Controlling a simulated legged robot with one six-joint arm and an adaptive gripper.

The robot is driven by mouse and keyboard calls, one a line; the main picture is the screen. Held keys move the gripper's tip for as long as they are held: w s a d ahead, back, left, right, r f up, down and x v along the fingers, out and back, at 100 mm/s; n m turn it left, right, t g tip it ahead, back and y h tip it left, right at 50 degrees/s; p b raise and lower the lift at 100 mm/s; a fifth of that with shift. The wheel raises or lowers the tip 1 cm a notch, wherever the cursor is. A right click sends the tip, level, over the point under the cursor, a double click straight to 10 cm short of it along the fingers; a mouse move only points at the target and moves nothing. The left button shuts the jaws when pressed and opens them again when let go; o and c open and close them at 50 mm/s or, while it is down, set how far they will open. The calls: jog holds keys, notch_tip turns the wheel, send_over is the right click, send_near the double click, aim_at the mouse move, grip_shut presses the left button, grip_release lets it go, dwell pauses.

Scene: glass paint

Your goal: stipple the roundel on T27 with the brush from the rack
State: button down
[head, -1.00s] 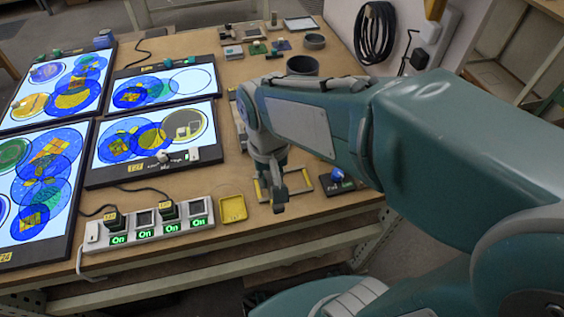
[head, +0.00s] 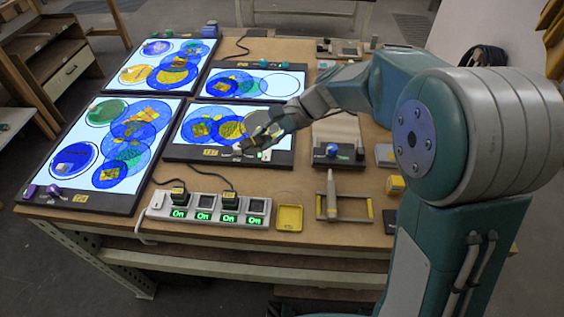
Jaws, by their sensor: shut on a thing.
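The light panel T27 (head: 185,155) lies lit at the front middle of the table, with overlapping blue glass circles. Its right-hand olive roundel (head: 256,121) is partly covered by my gripper. My gripper (head: 243,147) is low over T27's front edge and appears shut on the small pale knob (head: 238,151) there; the fingertips are small and the contact is hard to see. A grey upright tool with a pale tip, probably the brush (head: 330,187), stands at the rack (head: 342,217) with yellow ends, apart from my gripper.
A power strip (head: 190,213) with several green "On" displays and a yellow tray (head: 289,217) lie in front of T27. Other lit panels (head: 178,103) lie left and behind. A black block with a blue knob (head: 342,151) stands right of T27.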

jog(key=w+f+m+t+y, duration=0.1)
jog(key=w+m+t+y, duration=0.55)
jog(key=w, duration=1.05)
jog(key=shift+t+h, duration=0.35)
jog(key=shift+h, duration=0.1)
jog(key=f, duration=0.4)
jog(key=shift+s+a+f, duration=0.15)
jog(key=shift+a+f, duration=0.15)
jog(key=shift+a, duration=0.1)
jog(key=x, duration=0.3)
jog(key=r+x, duration=0.1)
jog(key=x, duration=0.1)
jog(key=shift+s+a, duration=0.1)
jog(key=shift+a, duration=0.1)
jog(key=s, duration=0.1)
jog(key=s+a, duration=0.1)
jog(key=s, duration=0.2)
jog(key=shift+s+a, duration=0.2)
jog(key=shift+a, duration=0.05)
jog(key=shift+s, duration=0.1)
jog(key=shift+f, duration=0.1)
jog(key=shift+f, duration=0.5)
